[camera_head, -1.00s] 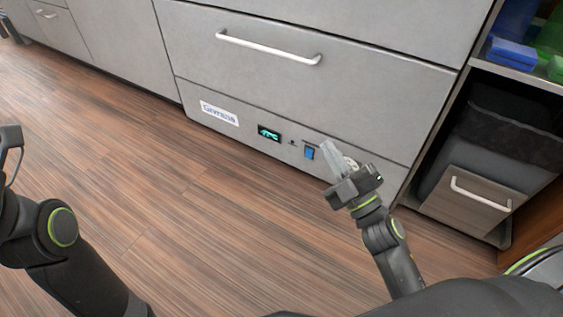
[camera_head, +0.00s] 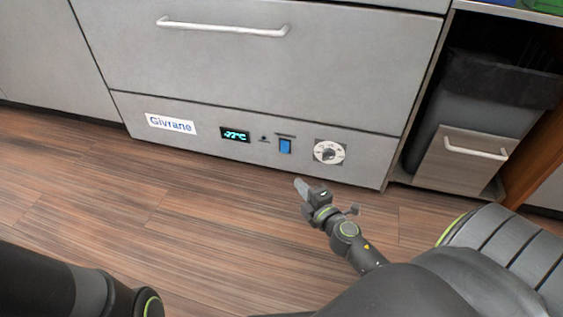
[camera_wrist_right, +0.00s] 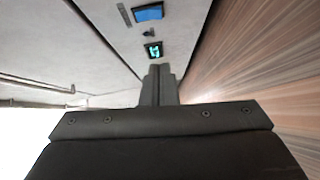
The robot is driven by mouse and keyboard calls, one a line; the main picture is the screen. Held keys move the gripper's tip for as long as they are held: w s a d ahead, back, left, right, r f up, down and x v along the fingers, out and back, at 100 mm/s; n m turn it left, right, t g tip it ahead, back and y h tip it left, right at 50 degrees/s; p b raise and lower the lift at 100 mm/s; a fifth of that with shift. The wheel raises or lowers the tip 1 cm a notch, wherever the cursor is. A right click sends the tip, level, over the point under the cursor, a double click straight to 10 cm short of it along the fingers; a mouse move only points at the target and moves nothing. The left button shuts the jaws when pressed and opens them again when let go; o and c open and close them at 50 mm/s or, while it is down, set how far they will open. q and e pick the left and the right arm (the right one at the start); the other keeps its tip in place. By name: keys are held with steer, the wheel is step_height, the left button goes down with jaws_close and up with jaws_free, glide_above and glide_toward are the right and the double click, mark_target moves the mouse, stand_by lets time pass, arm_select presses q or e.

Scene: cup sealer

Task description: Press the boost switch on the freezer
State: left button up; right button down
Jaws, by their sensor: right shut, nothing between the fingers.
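The freezer (camera_head: 262,55) is a grey drawer front with a control strip along its bottom. Its blue boost switch (camera_head: 285,146) sits in the strip between a small dark knob and a white round dial. The switch also shows at the top of the right wrist view (camera_wrist_right: 148,12). I cannot tell which way the switch is rocked. My right gripper (camera_head: 301,187) is shut and empty, below the switch and apart from it, in front of the strip's lower edge. Its closed fingers show in the right wrist view (camera_wrist_right: 160,84). My left gripper is out of view.
A lit display (camera_head: 235,135) and a Givrane label (camera_head: 171,124) lie left of the switch; the dial (camera_head: 329,152) lies right. A bin (camera_head: 466,140) stands in an open bay to the right. The wooden floor (camera_head: 190,225) before the freezer is clear.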

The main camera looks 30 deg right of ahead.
stand_by(0.3)
glide_toward(281, 151)
steer(key=w+a, duration=0.2)
steer(key=a, duration=0.1)
steer(key=shift+w+d+f+b, duration=0.15)
steer(key=shift+w+d+b, duration=0.65)
steer(key=shift+w+d, duration=1)
steer(key=shift+w+a, duration=0.1)
steer(key=shift+a, duration=0.15)
